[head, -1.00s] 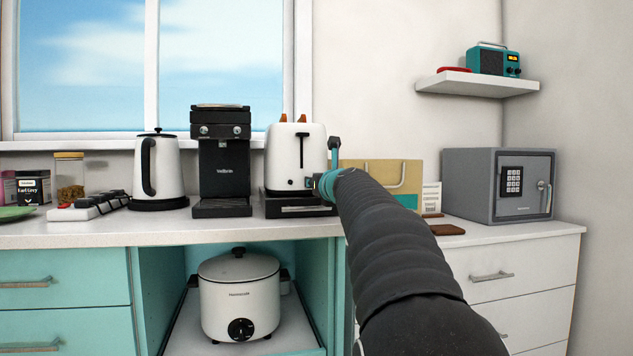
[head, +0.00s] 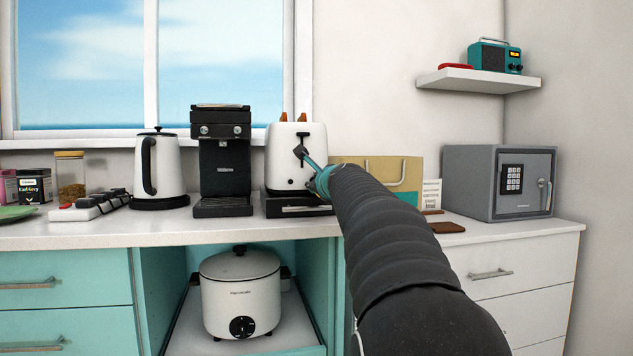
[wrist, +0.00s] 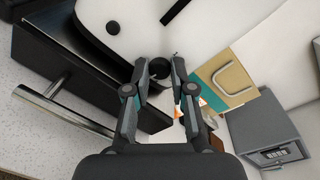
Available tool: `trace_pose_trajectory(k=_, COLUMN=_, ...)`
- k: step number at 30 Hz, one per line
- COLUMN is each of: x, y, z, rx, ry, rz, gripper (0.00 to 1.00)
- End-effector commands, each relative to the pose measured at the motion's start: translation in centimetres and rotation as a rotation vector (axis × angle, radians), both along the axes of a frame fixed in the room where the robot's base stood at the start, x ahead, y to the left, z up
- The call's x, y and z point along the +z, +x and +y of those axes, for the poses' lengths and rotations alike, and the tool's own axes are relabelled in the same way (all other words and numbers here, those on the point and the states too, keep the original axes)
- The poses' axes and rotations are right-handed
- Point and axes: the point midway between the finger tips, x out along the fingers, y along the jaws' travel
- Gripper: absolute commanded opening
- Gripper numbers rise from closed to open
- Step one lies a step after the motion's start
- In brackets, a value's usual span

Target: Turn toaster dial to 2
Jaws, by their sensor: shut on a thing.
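The white toaster (head: 284,158) stands on the counter with two slices of toast showing at its top and a dark vertical lever slot in front. In the wrist view, its white front (wrist: 135,45) appears tilted. My gripper (wrist: 160,70) is shut on the dark round dial (wrist: 160,68) at the toaster's lower front, a finger on each side. In the head view my gripper (head: 312,186) covers the dial. I cannot read the dial's marks or setting in either view.
A black drawer base with a bar handle (wrist: 40,102) lies under the toaster. A black coffee machine (head: 222,160) stands close on the left. A tan paper bag (head: 385,175) and a grey safe (head: 470,184) stand to the right.

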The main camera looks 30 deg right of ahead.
Motion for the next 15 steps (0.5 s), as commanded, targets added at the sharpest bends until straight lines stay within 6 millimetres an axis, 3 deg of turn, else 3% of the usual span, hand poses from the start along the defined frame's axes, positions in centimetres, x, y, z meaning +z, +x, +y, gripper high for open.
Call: trace_pose_trajectory(k=15, x=0.05, y=-0.01, z=0.00, rx=-0.001, ry=-0.078, rz=0.022, gripper=0.00)
